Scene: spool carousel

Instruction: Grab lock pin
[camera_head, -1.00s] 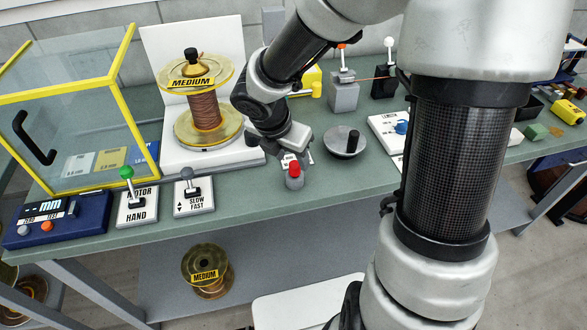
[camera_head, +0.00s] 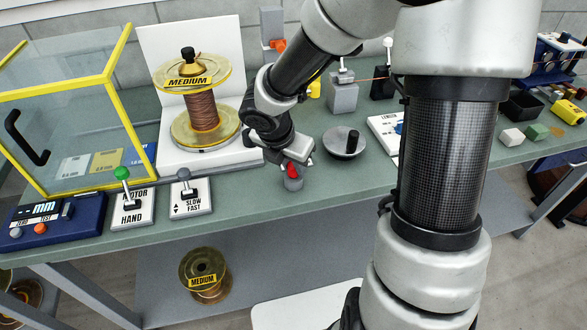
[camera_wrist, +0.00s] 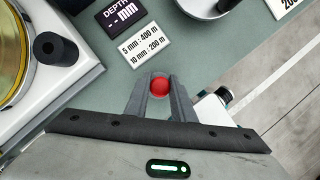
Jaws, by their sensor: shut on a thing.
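The lock pin has a red head (camera_head: 291,171) and stands upright in a grey holder (camera_head: 293,184) near the front edge of the bench. My gripper (camera_head: 300,165) is down at the pin. In the wrist view the red head (camera_wrist: 159,87) sits between the two fingers of my gripper (camera_wrist: 160,84), which are shut on it. The pin's shaft below the head is hidden, and I cannot tell whether it is still seated in the holder.
The spool labelled MEDIUM (camera_head: 203,105) stands on its white unit (camera_head: 236,153) to the left. A grey disc with a black knob (camera_head: 344,142) is right of my gripper. Lever boxes (camera_head: 190,196) stand at the front left. A yellow-framed clear guard (camera_head: 80,88) is far left.

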